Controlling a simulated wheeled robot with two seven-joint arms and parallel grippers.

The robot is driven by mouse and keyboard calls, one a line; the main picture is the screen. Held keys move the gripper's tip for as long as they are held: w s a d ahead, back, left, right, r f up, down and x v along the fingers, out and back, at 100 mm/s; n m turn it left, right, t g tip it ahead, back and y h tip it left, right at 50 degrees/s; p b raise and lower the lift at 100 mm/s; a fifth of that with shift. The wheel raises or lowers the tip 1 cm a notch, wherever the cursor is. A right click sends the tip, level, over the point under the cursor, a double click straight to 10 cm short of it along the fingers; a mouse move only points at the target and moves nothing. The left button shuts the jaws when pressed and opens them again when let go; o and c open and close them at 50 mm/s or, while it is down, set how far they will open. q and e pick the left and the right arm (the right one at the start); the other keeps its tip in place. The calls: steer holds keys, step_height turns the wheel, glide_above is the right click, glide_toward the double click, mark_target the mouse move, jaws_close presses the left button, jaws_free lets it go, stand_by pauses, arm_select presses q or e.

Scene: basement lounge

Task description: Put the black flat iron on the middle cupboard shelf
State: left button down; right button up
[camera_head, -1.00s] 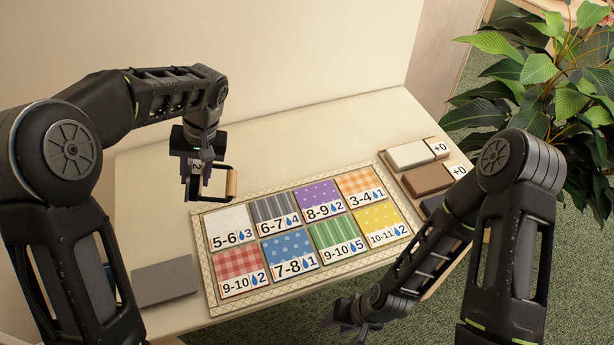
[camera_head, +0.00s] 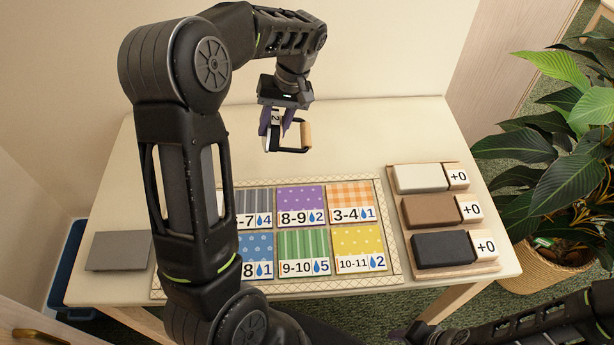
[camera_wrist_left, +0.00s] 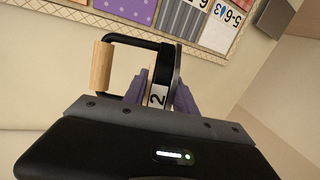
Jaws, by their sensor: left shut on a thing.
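My left gripper (camera_head: 285,125) is shut on the flat iron, which has a black bracket handle (camera_head: 294,150) with a pale wooden grip (camera_head: 306,135). It hangs above the back of the table, behind the patterned cloth squares. In the left wrist view, the purple fingers pinch the iron beside its label "2" (camera_wrist_left: 158,95). The wooden grip (camera_wrist_left: 101,66) points to the left. The iron's sole is mostly hidden. My right gripper (camera_head: 398,333) barely shows at the bottom edge, and its jaws cannot be made out. The cupboard's middle shelf is not visible.
The table (camera_head: 390,125) carries a bordered board (camera_head: 387,240) of numbered cloth squares, a grey slab (camera_head: 119,250) and a wooden rack (camera_head: 483,266) with white, brown and black blocks. A wall stands behind. A potted plant (camera_head: 560,170) is on the right, a blue bin (camera_head: 68,270) on the left.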

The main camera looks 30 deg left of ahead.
arm_select(q)
steer(key=shift+s+a, duration=0.15)
steer(key=shift+a, duration=0.05)
steer(key=shift+d+f, duration=0.1)
steer(key=shift+f, duration=0.15)
step_height(320, 180, down, 6)
steer(key=shift+r+p, duration=0.15)
steer(key=shift+p, duration=0.15)
steer(key=shift+f, duration=1.9)
steer(key=shift+f, duration=0.1)
steer(key=c, duration=1)
jaws_free()
